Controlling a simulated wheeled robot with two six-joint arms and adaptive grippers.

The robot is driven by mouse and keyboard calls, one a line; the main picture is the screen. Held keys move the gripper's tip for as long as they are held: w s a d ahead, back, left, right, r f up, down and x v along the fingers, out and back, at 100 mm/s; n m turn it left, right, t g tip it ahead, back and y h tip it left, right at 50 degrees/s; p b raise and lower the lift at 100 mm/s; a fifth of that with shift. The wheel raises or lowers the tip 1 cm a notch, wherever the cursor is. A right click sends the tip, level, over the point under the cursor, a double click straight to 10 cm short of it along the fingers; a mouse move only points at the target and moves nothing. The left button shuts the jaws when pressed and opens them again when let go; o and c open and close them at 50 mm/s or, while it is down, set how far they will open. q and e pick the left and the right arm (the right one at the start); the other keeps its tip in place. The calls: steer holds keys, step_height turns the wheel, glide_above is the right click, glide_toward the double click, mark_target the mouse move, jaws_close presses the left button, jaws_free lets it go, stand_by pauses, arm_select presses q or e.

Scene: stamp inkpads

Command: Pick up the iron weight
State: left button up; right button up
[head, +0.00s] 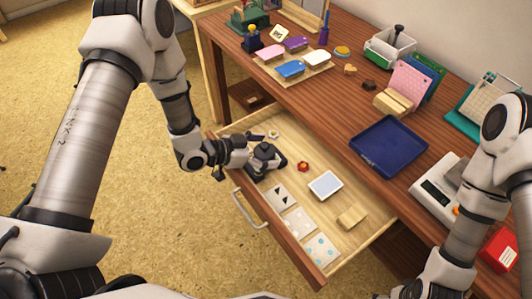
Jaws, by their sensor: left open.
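My left gripper (267,166) is dark and reaches from the left over the back left part of the open drawer (376,226). It is open. Dark shapes sit at and under its fingers, and I cannot tell whether the iron weight is among them. I see no other thing that is surely the iron weight. My right arm comes in at the right edge, but its gripper is out of view.
The drawer holds a red piece (303,166), a white-topped pad (325,185), a wooden block (352,217) and patterned tiles (299,221). On the desk are a blue tray (388,146), a white scale (434,190) and several coloured inkpads (290,69).

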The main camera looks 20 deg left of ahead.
arm_select(q)
steer(key=shift+s+a+r, duration=0.1)
steer(key=shift+a, duration=0.05)
steer(key=shift+c, duration=0.3)
jaws_close()
steer(key=shift+r, duration=0.1)
